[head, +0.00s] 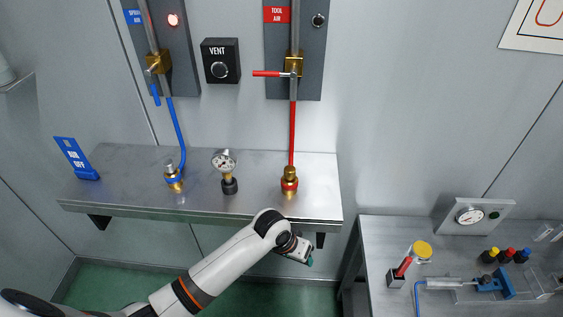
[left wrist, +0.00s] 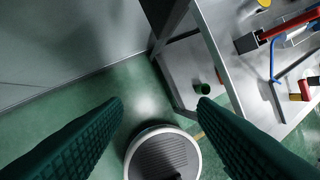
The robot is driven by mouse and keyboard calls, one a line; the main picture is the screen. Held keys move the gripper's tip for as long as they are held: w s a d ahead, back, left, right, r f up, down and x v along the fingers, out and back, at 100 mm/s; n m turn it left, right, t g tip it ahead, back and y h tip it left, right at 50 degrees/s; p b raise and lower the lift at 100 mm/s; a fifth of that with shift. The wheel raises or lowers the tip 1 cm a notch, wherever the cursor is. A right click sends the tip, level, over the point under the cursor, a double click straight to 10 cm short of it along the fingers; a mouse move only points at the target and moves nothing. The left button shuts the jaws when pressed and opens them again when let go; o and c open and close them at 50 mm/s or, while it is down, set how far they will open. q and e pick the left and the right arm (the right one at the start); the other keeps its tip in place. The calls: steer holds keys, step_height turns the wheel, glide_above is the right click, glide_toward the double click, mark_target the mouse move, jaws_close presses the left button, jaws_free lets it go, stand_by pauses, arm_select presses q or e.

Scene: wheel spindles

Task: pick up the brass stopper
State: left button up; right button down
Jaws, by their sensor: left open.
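I cannot single out a brass stopper for certain. Two brass fittings stand on the wall shelf in the head view: a blue-ringed one (head: 173,178) with the blue hose and a red-ringed one (head: 289,181) below the red hose. My left gripper (head: 309,261) is past the shelf's front edge, near its right end, and touches neither fitting. In the left wrist view its two green ribbed fingers are wide apart with nothing between the tips (left wrist: 160,102). The fittings do not show there. My right gripper is not in view.
The metal shelf (head: 130,185) also holds a gauge (head: 225,168) and a blue sign (head: 77,158). A metal bench (head: 385,235) at right carries a yellow-capped red tool (head: 413,256), a gauge box (head: 472,216) and small knobs. Green floor lies between them.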

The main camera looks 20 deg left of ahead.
arm_select(q)
step_height(320, 180, up, 15)
steer(key=w+d+m+p, duration=0.1)
steer(key=w, duration=0.1)
steer(key=n+g+y+p, duration=0.1)
steer(key=n+y, duration=0.2)
steer(key=n, duration=0.1)
glide_toward(290, 168)
steer(key=f, duration=0.1)
steer(key=f+p, duration=0.1)
steer(key=f, duration=0.1)
steer(key=f+p, duration=0.1)
steer(key=f, duration=0.1)
steer(key=shift+w+d, duration=0.25)
steer(key=shift+w, duration=0.05)
steer(key=shift+f, duration=0.25)
steer(key=f+p, duration=0.1)
steer(key=f, duration=0.1)
steer(key=w+f+p, duration=0.1)
steer(key=f, duration=0.1)
steer(key=shift+a+f+p, duration=0.15)
steer(key=shift+f+p, duration=0.05)
steer(key=shift+p, duration=0.15)
steer(key=shift+f, duration=0.15)
steer(key=c, duration=1.1)
